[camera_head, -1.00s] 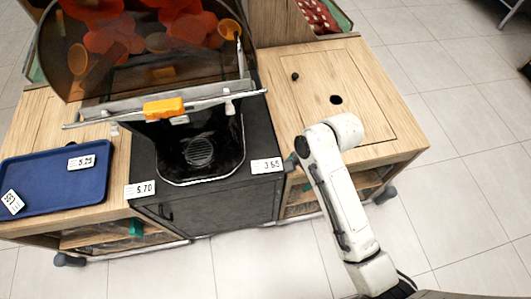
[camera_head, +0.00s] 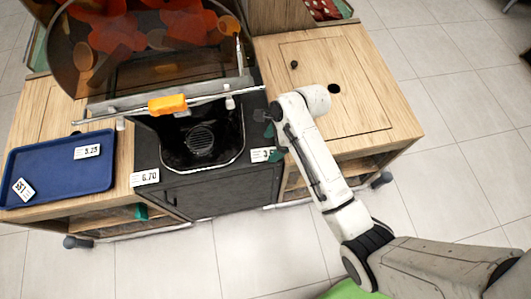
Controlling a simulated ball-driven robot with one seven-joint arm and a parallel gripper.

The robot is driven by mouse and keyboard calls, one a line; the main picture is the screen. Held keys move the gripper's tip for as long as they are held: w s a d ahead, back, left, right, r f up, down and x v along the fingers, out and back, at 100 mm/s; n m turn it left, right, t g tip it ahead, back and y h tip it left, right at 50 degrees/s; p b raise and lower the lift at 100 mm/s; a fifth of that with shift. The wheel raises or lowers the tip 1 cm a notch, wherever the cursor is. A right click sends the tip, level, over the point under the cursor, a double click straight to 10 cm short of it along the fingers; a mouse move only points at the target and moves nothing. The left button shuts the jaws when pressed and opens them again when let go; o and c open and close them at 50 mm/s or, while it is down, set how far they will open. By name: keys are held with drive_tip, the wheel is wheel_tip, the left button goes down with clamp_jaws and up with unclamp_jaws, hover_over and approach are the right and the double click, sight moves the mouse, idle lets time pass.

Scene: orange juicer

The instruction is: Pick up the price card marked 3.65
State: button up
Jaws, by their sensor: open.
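The price card marked 3.65 (camera_head: 259,155) lies at the front right corner of the black juicer stand. Its right part is hidden behind a finger of my gripper, so only the start of its number shows now. My gripper (camera_head: 268,136) is open, with dark fingers spread above the right edge of the stand. One finger is beside or over the card, and the other is farther back. I cannot tell whether the finger touches the card. Nothing shows between the fingers.
Another price card (camera_head: 145,177) lies at the stand's front left corner. A blue tray (camera_head: 55,170) on the left counter holds two more cards (camera_head: 87,151). The juicer's orange catch (camera_head: 167,104) is behind. The right wooden counter (camera_head: 345,120) is mostly clear, with a round hole.

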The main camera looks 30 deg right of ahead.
sight(264, 154)
drive_tip(key=shift+x, duration=2.3)
drive_tip(key=shift+s+a, duration=0.1)
drive_tip(key=shift+a, duration=0.05)
drive_tip(key=c, duration=1.1)
drive_tip(key=shift+c, duration=0.2)
